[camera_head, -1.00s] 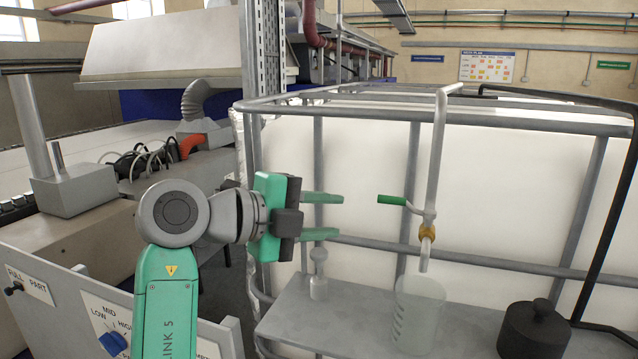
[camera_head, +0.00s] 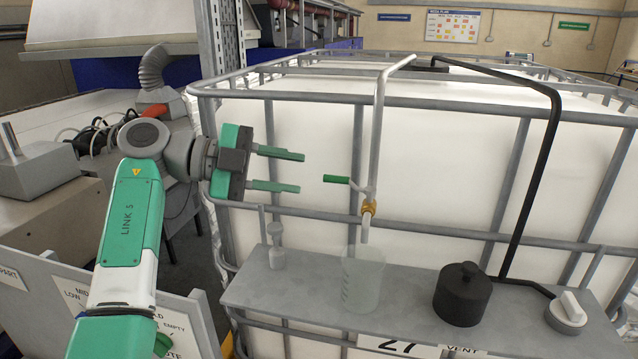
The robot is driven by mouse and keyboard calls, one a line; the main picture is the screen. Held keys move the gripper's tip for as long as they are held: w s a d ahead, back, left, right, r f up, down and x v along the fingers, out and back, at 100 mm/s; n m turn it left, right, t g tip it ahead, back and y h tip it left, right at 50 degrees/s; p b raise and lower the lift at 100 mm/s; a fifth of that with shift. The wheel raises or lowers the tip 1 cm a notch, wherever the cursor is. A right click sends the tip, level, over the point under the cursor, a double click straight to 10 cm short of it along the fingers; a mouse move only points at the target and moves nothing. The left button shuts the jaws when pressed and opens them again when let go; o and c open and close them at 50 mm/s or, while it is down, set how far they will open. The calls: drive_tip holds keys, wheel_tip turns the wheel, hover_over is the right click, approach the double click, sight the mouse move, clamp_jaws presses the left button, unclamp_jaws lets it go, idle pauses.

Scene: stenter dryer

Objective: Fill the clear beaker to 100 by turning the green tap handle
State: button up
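The clear beaker (camera_head: 362,280) stands upright on the grey shelf (camera_head: 310,302), under the tap spout. No liquid can be made out in it. The green tap handle (camera_head: 337,179) points left from the grey pipe, above a brass fitting (camera_head: 368,207). My gripper (camera_head: 302,171) is left of the handle, with its two green fingers apart and pointing right. Nothing is between the fingers, and a short gap in the picture separates the fingertips from the handle's end.
A small clear bottle (camera_head: 276,247) stands on the shelf left of the beaker. A black lidded pot (camera_head: 462,293) and a white-and-grey knob (camera_head: 567,311) are to the right. A caged white tank (camera_head: 440,165) stands behind. A control panel (camera_head: 100,300) is at lower left.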

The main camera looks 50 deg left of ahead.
sight(333, 179)
drive_tip(key=shift+b+x, duration=0.35)
drive_tip(key=shift+x, duration=3.6)
clamp_jaws()
